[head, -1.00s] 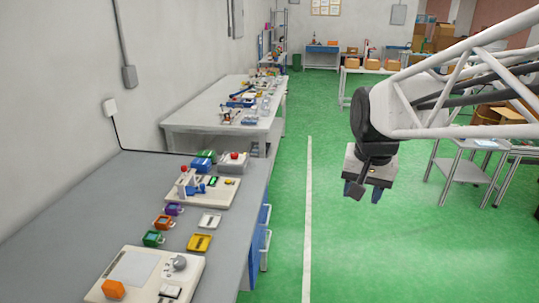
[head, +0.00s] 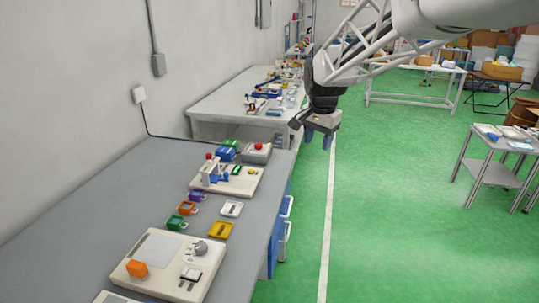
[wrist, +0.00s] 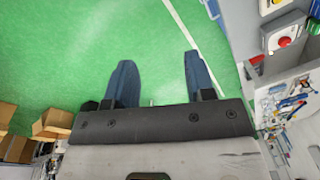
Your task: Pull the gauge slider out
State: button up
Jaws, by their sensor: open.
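My gripper (head: 318,139) hangs open and empty over the green floor, just right of the near bench's far end. Its two blue fingers are spread apart in the wrist view (wrist: 160,62), with only floor between them. On the near bench, a cream panel (head: 128,270) carries an orange block (head: 137,269), a round grey knob (head: 201,247) and a small white-and-dark piece (head: 190,274). I cannot tell which part is the gauge slider. My gripper is well apart from this panel, beyond it and to its right.
Farther along the near bench (head: 60,215) stand a blue-and-red fixture (head: 213,170), a grey box with a red button (head: 257,152), a yellow tray (head: 220,230) and small coloured blocks. A second bench (head: 215,103) stands behind.

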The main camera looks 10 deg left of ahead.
jog(key=w+a+f+m, duration=0.1)
jog(key=w+a+f, duration=0.3)
jog(key=w+a, duration=0.4)
jog(key=m+g, duration=0.1)
jog(key=m, duration=0.2)
send_over(226, 173)
notch_tip(226, 173, down, 16)
jog(key=shift+a+f, duration=0.1)
jog(key=shift+f, duration=0.15)
jog(key=shift+f, duration=0.15)
jog(key=shift+f, duration=3.75)
grip_shut()
